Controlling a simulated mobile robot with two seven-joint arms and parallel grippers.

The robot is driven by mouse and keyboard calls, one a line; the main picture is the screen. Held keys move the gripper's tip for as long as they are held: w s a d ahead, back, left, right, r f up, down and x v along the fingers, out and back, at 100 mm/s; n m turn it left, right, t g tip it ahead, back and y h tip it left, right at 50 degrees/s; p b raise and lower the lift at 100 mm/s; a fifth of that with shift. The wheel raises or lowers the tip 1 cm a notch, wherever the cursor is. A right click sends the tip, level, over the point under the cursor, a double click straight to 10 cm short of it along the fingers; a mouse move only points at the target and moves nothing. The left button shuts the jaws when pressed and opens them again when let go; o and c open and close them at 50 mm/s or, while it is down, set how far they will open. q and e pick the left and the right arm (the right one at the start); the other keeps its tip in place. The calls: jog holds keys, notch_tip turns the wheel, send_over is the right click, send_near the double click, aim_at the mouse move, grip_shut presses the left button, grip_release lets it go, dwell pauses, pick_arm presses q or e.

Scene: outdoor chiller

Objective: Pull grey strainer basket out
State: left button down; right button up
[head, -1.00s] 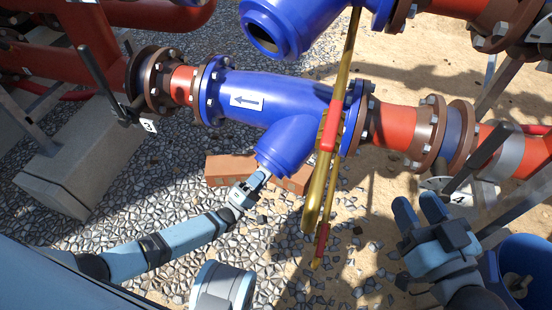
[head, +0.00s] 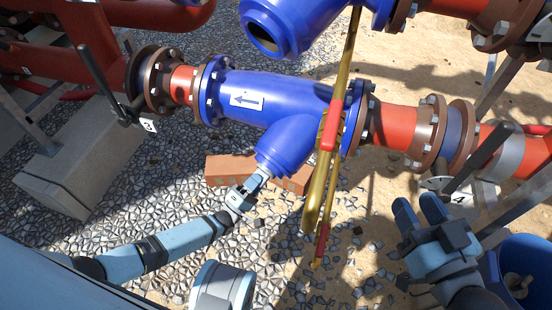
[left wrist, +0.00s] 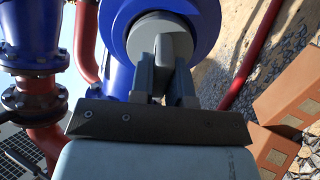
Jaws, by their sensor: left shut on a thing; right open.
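The blue strainer body (head: 270,97) is bolted in the red pipe line, with its angled branch (head: 288,145) pointing down and left. In the left wrist view a round grey end piece (left wrist: 160,30), the visible end of the grey strainer basket, sits inside the blue branch opening (left wrist: 118,40). My left gripper (head: 262,174) is at the mouth of this branch; in the left wrist view its fingers (left wrist: 166,75) are shut on the grey end. The rest of the basket is hidden inside the branch. My right gripper (head: 422,218) is open and empty at the right, away from the strainer.
A brass-coloured bar with red grips (head: 335,120) stands upright just right of the branch. Orange bricks (head: 232,170) lie behind my left gripper. A blue bucket (head: 525,262) is at the lower right. Gravel (head: 150,215) lies open at the lower left.

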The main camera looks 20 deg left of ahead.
pick_arm(q)
jog(key=shift+s+a, duration=0.1)
jog(key=shift+s, duration=0.05)
jog(key=b+v, duration=0.1)
jog(key=v, duration=1.3)
jog(key=shift+b, duration=0.4)
dwell(0.4)
jog(key=shift+f, duration=0.1)
jog(key=c, duration=1.6)
grip_release()
grip_shut()
